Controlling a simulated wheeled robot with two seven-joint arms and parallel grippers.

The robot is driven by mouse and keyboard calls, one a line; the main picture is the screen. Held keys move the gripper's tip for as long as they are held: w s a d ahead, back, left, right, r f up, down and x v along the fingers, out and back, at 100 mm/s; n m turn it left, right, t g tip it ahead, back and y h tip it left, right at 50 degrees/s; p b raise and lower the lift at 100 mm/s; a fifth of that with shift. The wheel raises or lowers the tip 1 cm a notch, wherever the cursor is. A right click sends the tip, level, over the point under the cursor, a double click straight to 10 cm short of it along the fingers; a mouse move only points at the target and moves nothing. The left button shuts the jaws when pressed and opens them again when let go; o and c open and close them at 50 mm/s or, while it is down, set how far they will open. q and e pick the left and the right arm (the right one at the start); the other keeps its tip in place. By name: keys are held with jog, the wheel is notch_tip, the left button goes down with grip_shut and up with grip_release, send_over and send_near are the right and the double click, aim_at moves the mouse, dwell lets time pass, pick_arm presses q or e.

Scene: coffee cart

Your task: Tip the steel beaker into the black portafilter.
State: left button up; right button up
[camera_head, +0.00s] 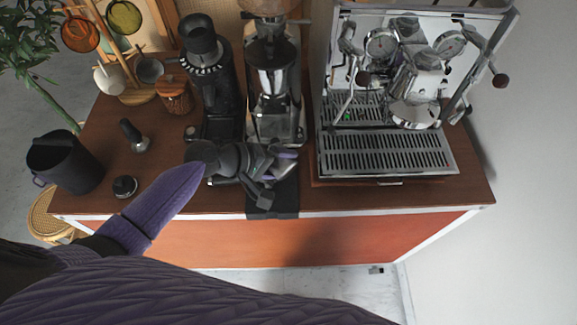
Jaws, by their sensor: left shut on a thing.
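My left gripper (272,170) is above the front middle of the wooden cart top, in front of the steel grinder. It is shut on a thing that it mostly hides. A shiny metal edge, which looks like the steel beaker (286,153), shows at its fingers. I cannot tell how far the beaker is tilted. I cannot make out the black portafilter with certainty; dark parts under the gripper, over the black mat (272,211), may belong to it or to the gripper. My right gripper is not in view.
A steel grinder (273,85) and a black grinder (207,80) stand behind the gripper. The espresso machine (390,152) fills the right. A black bin (65,163), a black-handled tool (133,134) and a round black puck (124,187) stand at the left.

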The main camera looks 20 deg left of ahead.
pick_arm(q)
jog(key=m+t+y+p, duration=0.1)
jog(key=m+y+p, duration=0.1)
jog(key=y+p, duration=0.1)
jog(key=m+t+y+p, duration=0.1)
jog(key=p, duration=0.1)
jog(key=shift+s+d+t+y, duration=0.3)
jog(key=shift+d, duration=0.1)
jog(key=shift+w+a+f+m+t+y+p, duration=0.1)
jog(key=shift+f+m+t+y+p, duration=0.15)
jog(key=shift+m+t+y+p, duration=0.25)
jog(key=shift+w+a+f+m+t+y+b, duration=0.1)
jog(key=shift+f+m+t+y+b, duration=0.3)
jog(key=shift+m+y+b, duration=0.1)
jog(key=shift+w+a+f+m+t+y+b, duration=0.1)
jog(key=shift+f+m+t+y+b, duration=0.25)
jog(key=shift+m+y+b, duration=0.1)
jog(key=shift+a+m+t+y+b, duration=0.15)
jog(key=shift+m+t+y+b, duration=0.2)
jog(key=shift+t+b, duration=0.1)
jog(key=shift+w+r, duration=0.1)
jog(key=shift+r, duration=0.05)
